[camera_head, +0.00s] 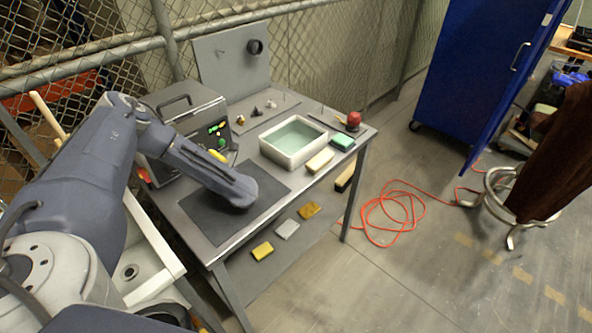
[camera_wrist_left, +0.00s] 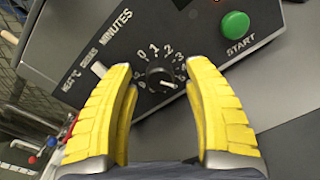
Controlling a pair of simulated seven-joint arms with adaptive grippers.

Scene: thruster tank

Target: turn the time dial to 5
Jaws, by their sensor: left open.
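The time dial (camera_wrist_left: 160,76) is a round black knob with a pale edge on a dark panel, in the left wrist view. White numerals ring it under the word MINUTES; its exact setting is too small to read. My left gripper (camera_wrist_left: 160,68) is open, with one yellow finger on each side of the dial in the picture. I see no clear contact with the knob. In the head view my left arm reaches to the front of the grey machine (camera_head: 186,116), and one yellow fingertip (camera_head: 218,155) shows there. The arm hides part of the panel. My right gripper is not in view.
A green START button (camera_wrist_left: 235,24) is right of the dial, and a pale lever (camera_wrist_left: 98,69) is left. A white water tank (camera_head: 273,155), a green sponge (camera_head: 342,142) and a dark mat (camera_head: 264,204) are on the table. A wire fence stands behind.

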